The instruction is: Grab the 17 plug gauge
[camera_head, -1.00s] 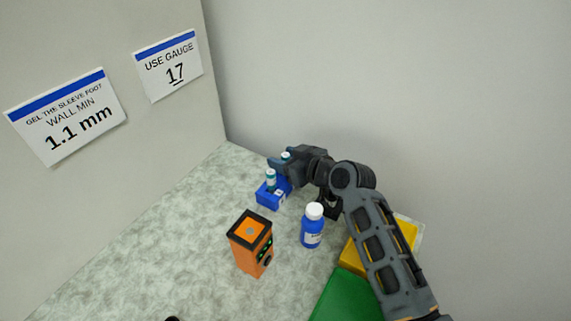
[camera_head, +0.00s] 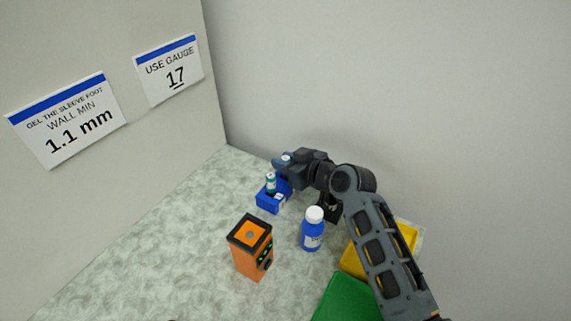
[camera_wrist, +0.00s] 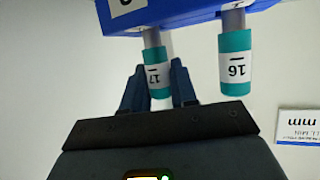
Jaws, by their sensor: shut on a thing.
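The 17 plug gauge (camera_wrist: 155,74) has a teal handle with a white label reading 17. Its grey shaft goes into the blue holder (camera_wrist: 175,14) in the wrist view. My gripper (camera_wrist: 158,80) is shut on its handle, one finger on each side. The 16 plug gauge (camera_wrist: 235,62) stands in the same holder beside it, free of the fingers. In the head view my gripper (camera_head: 281,163) is at the blue holder (camera_head: 268,202), at the back of the table. The 16 gauge (camera_head: 270,183) shows there in front of my gripper.
An orange device (camera_head: 251,247) and a blue bottle with a white cap (camera_head: 312,230) stand in front of the holder. A yellow bin (camera_head: 352,262) and a green one (camera_head: 347,301) lie under my arm. Wall signs (camera_head: 168,71) hang at left. The table's left is clear.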

